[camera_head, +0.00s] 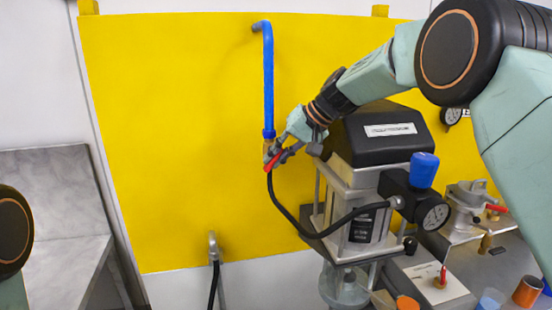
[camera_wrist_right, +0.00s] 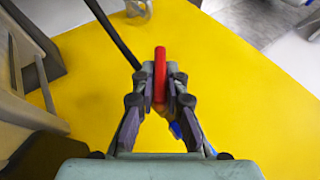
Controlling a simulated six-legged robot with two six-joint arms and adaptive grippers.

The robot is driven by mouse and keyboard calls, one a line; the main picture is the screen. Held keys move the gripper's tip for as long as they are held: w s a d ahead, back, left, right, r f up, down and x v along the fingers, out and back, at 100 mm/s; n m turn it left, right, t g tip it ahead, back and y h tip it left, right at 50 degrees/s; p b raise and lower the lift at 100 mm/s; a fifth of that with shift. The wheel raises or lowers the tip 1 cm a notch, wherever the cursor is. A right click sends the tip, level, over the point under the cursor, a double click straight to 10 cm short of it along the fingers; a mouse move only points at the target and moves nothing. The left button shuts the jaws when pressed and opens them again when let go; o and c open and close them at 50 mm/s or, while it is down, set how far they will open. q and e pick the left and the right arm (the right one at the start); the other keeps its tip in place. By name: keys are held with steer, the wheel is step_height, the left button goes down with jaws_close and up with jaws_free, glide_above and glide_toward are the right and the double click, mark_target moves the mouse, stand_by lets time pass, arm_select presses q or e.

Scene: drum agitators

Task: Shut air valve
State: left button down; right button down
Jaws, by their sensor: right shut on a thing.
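The air valve (camera_head: 266,146) is a small brass-coloured body at the lower end of the blue pipe (camera_head: 268,85), in front of the yellow panel. Its red lever (camera_head: 272,161) slants down to the left in the head view. My right gripper (camera_head: 279,155) is shut on this lever. In the right wrist view, the red lever (camera_wrist_right: 160,75) stands between the two fingers of my right gripper (camera_wrist_right: 160,92), its end past the fingertips. The fingers hide most of the valve body. My left gripper is out of view.
A black hose (camera_head: 290,217) runs from below the valve to the agitator drive (camera_head: 365,165), close on the right. A gauge (camera_head: 434,216) and blue knob (camera_head: 423,170) sit there. A pipe fitting (camera_head: 213,246) is low on the yellow panel (camera_head: 165,140). The panel's left is clear.

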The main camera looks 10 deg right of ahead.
steer(key=shift+r, duration=0.1)
steer(key=c, duration=1.4)
jaws_free()
steer(key=shift+w, duration=0.1)
steer(key=v, duration=1.1)
steer(key=shift+s+d+r, duration=0.25)
steer(key=shift+d, duration=0.05)
